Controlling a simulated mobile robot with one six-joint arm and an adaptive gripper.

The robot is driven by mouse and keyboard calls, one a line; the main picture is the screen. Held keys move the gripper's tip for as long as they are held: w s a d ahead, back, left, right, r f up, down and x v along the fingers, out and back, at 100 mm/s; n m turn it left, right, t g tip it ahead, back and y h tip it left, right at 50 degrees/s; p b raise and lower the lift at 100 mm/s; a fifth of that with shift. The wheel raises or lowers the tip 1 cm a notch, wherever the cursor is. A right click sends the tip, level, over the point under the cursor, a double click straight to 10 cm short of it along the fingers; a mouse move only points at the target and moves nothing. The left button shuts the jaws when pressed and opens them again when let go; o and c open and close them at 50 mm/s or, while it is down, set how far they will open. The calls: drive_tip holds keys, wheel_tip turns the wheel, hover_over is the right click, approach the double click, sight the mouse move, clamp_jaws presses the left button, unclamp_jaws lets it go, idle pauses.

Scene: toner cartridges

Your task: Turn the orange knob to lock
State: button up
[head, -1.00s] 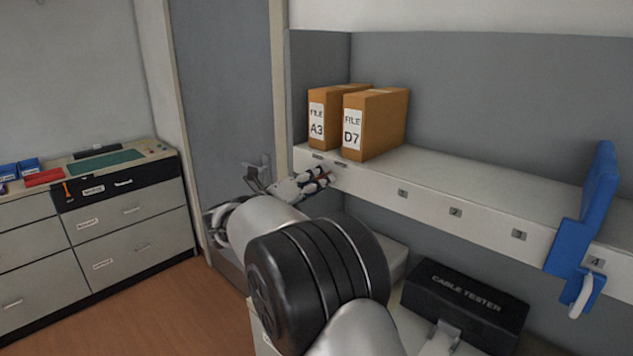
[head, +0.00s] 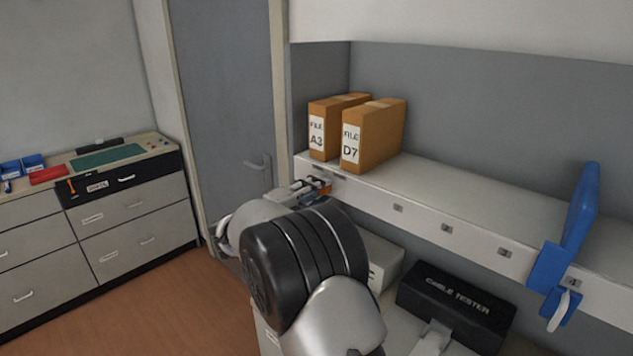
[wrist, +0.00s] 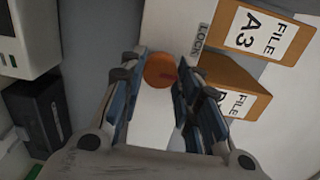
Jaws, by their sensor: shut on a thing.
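The round orange knob (wrist: 160,70) shows between my gripper's fingertips in the wrist view. It has a darker mark on its face. A label reading LOCK (wrist: 205,38) is just above and right of it on the white shelf front. My gripper (wrist: 159,72) is shut on the knob, with one blue-grey finger on each side. In the head view my gripper (head: 312,188) is at the left end of the shelf's front edge, below the files.
Two orange file boxes, A3 (head: 326,140) and D7 (head: 372,138), stand on the shelf (head: 460,195) just above my gripper. A blue bracket (head: 572,235) is clamped at the right. A black cable tester box (head: 455,302) lies below. Drawers (head: 130,215) stand left.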

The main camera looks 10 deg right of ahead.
drive_tip(key=shift+r+n+p, duration=0.1)
drive_tip(key=shift+n+p, duration=3.95)
drive_tip(key=shift+n, duration=0.35)
drive_tip(key=o, duration=1.1)
drive_tip(key=shift+a, duration=0.1)
drive_tip(key=v, duration=1.2)
drive_tip(key=shift+w+a, duration=0.1)
drive_tip(key=shift+w, duration=0.1)
